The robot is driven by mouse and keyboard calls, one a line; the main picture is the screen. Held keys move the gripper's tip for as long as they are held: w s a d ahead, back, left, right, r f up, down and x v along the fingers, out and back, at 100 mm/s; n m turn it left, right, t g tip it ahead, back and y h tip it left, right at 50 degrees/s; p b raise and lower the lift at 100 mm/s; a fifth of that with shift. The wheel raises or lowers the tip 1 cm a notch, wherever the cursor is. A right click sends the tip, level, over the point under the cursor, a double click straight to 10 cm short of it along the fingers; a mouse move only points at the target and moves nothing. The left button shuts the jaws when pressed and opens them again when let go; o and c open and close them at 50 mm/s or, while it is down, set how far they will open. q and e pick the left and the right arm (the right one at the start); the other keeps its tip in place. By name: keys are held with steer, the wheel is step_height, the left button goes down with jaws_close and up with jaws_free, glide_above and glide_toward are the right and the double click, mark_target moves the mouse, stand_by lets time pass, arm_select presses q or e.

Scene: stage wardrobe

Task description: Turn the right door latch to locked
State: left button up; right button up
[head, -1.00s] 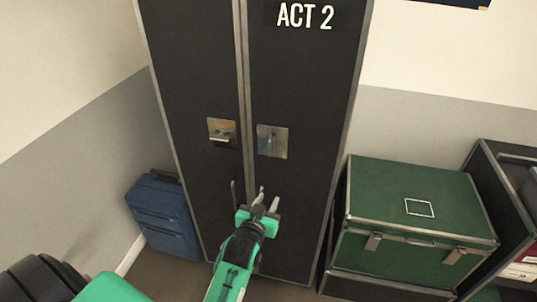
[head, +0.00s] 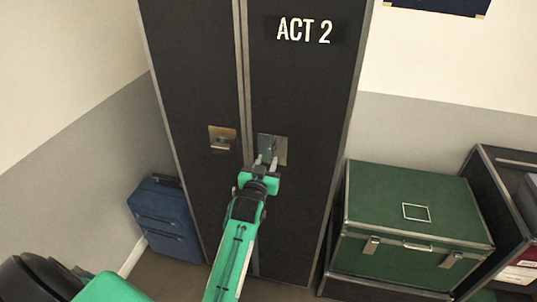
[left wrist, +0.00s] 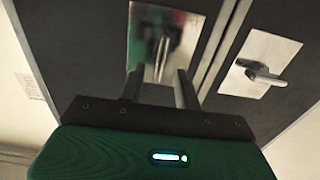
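The right door latch (head: 269,145) is a small metal handle on a shiny plate on the right door of the tall black wardrobe case. In the left wrist view the handle (left wrist: 160,58) stands upright in the picture. My left gripper (head: 266,163) is at the lower part of this plate. Its two fingers (left wrist: 158,86) are apart, one on either side of the handle's line. I cannot tell whether they touch it. The left door latch (head: 222,142) lies level on its own plate; it also shows in the left wrist view (left wrist: 261,73). My right gripper is out of view.
The case carries an "ACT 2" label (head: 304,31). A blue suitcase (head: 166,218) stands at its left. A green trunk (head: 415,205) stands at its right, beside an open black case (head: 510,158). The space in front of the doors holds only my left arm.

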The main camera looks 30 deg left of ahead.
mark_target(271, 154)
arm_select(q)
steer(key=shift+x, duration=1.35)
jaws_close()
